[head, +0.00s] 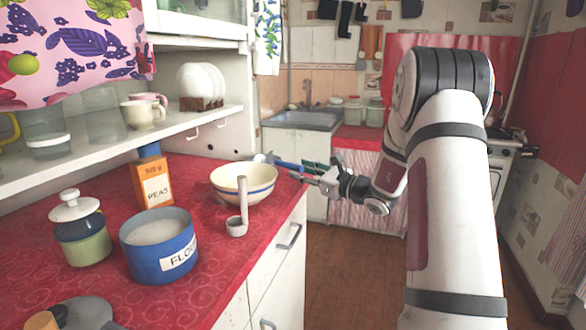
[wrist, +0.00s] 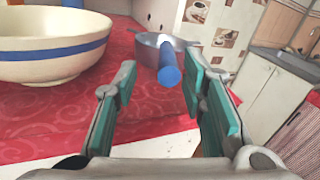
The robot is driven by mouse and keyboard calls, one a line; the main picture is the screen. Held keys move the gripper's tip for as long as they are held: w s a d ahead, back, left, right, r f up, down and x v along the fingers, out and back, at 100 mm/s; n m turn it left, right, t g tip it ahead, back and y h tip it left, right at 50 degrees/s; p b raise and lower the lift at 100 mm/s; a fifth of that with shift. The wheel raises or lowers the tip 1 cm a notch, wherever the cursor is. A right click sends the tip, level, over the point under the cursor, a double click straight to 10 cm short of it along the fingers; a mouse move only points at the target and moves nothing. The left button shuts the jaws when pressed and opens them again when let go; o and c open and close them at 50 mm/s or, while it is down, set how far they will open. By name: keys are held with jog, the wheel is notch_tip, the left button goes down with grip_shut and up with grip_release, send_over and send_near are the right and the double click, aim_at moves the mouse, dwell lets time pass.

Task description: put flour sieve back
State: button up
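The flour sieve, a grey round-bodied utensil with a blue handle, lies at the far end of the red counter; its body (wrist: 150,42) and handle (wrist: 169,66) show in the wrist view. In the head view its blue handle (head: 285,164) shows behind the bowl. My gripper (head: 312,171) is open at the counter edge. In the wrist view my gripper (wrist: 162,76) has its teal pads apart, with the handle's end pointing at the gap between them. The blue flour canister (head: 150,262) stands open at the front, full of white flour.
A cream bowl with a blue stripe (head: 244,193) stands close to my gripper's left. A ladle (head: 237,226), orange peas box (head: 155,186) and lidded green jar (head: 84,246) are on the counter. A shelf (head: 120,141) overhangs the back.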

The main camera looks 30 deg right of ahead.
jog(key=v, duration=0.6)
jog(key=shift+s, duration=0.35)
